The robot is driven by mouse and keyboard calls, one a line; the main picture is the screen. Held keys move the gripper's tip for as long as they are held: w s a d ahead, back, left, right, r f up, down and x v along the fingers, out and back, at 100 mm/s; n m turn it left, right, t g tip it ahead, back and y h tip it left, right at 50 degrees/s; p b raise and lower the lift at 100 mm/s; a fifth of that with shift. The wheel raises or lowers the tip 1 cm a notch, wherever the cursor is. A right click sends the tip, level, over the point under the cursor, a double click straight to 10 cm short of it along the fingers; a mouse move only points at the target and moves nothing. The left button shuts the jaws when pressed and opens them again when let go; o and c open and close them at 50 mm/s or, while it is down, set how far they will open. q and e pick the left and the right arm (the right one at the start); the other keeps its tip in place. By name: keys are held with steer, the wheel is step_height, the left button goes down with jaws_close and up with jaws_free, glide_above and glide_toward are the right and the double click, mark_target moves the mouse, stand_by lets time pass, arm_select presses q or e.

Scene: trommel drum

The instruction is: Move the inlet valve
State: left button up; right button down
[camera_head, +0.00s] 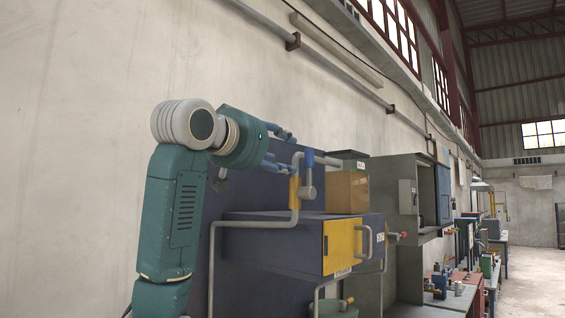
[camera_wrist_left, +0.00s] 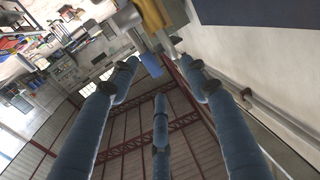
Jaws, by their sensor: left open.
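The inlet valve shows in the head view as a blue cap (camera_head: 309,158) on a grey valve body at the top of a grey pipe (camera_head: 247,224), with a yellow sleeve (camera_head: 295,193) beside it. My left gripper (camera_head: 294,153) is just left of the blue cap, its blue fingers spread and pointing right towards it. In the left wrist view the blue cap (camera_wrist_left: 151,64) lies beyond the spread fingers, with the yellow sleeve (camera_wrist_left: 153,14) at the top. The open fingers hold nothing. I cannot tell whether a finger touches the valve. My right gripper is not in view.
A dark blue cabinet with a yellow door (camera_head: 341,246) stands below the valve. A brown box (camera_head: 347,192) sits on it, just right of the valve. A grey-green cabinet (camera_head: 396,185) stands further right. The pale wall (camera_head: 90,120) runs behind my arm.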

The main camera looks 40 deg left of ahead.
mark_target(309, 154)
arm_select(q)
steer(key=w+d+p, duration=0.1)
steer(key=w, duration=0.1)
steer(key=w+d+r+p, duration=0.1)
steer(key=w+p, duration=0.1)
steer(key=w, duration=0.1)
steer(key=w+d+p, duration=0.1)
steer(key=w, duration=0.1)
steer(key=shift+w+d+r, duration=0.2)
steer(key=shift+w+r, duration=0.1)
steer(key=shift+r, duration=0.1)
steer(key=w+a+p, duration=0.1)
steer(key=a+p, duration=0.1)
steer(key=shift+w+a+f, duration=0.2)
steer(key=shift+w+a, duration=0.1)
steer(key=shift+w, duration=0.1)
steer(key=shift+w+d, duration=0.15)
steer(key=shift+d, duration=0.05)
steer(key=shift+w+d, duration=0.1)
steer(key=shift+w, duration=0.05)
steer(key=shift+w+f, duration=0.25)
steer(key=shift+w, duration=0.05)
steer(key=shift+c, duration=1)
steer(key=c, duration=0.5)
jaws_close()
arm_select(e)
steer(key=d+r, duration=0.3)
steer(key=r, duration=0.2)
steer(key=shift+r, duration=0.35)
